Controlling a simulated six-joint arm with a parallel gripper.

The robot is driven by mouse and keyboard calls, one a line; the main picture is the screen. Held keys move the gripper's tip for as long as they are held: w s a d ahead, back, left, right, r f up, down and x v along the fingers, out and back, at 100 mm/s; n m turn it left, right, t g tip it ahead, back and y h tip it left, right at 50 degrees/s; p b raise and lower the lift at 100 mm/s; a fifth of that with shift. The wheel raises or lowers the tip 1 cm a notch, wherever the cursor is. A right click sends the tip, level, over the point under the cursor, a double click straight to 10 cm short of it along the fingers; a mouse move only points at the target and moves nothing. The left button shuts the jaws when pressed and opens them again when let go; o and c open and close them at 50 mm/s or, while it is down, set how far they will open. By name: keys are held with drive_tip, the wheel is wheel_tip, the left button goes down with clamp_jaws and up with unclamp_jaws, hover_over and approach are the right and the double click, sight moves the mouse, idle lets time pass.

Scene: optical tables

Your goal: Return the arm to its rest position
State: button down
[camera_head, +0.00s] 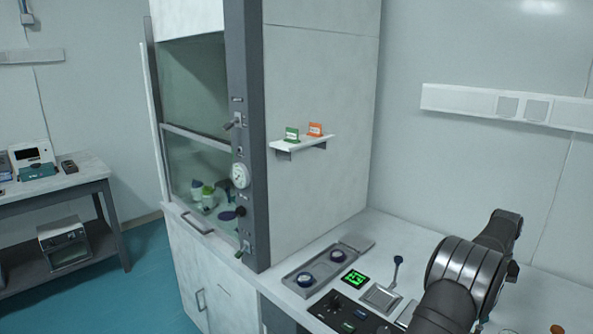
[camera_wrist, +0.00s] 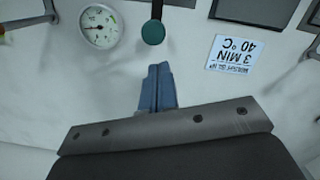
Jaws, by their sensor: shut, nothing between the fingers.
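My gripper (camera_wrist: 157,88) shows in the wrist view with its two blue fingers pressed together and nothing between them. The fingers point at a pale surface. A green round knob (camera_wrist: 153,33) on a dark stem lies just beyond the fingertips, apart from them in the picture. My dark arm (camera_head: 465,270) rises over the right part of the counter in the head view. I cannot make out the fingers in the head view.
A round gauge (camera_wrist: 101,26) and a printed label (camera_wrist: 235,55) flank the knob. In the head view, a fume hood (camera_head: 315,110) stands left of my arm. A tray (camera_head: 325,270), a green display (camera_head: 355,279) and a control panel (camera_head: 345,312) occupy the counter.

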wheel_tip(320, 180, up, 11)
drive_tip(key=w, duration=0.1)
drive_tip(key=f, duration=0.8)
drive_tip(key=s+f, duration=0.1)
drive_tip(key=f, duration=0.3)
drive_tip(key=shift+s+f, duration=0.1)
drive_tip(key=shift+s+a+f, duration=0.15)
drive_tip(key=shift+s+a, duration=0.15)
drive_tip(key=shift+s, duration=0.3)
drive_tip(key=shift+s+a+f, duration=0.1)
drive_tip(key=shift+s+a, duration=0.2)
drive_tip(key=shift+s, duration=0.3)
wheel_tip(320, 180, up, 13)
drive_tip(key=shift+w+f, duration=0.2)
drive_tip(key=shift+d, duration=0.1)
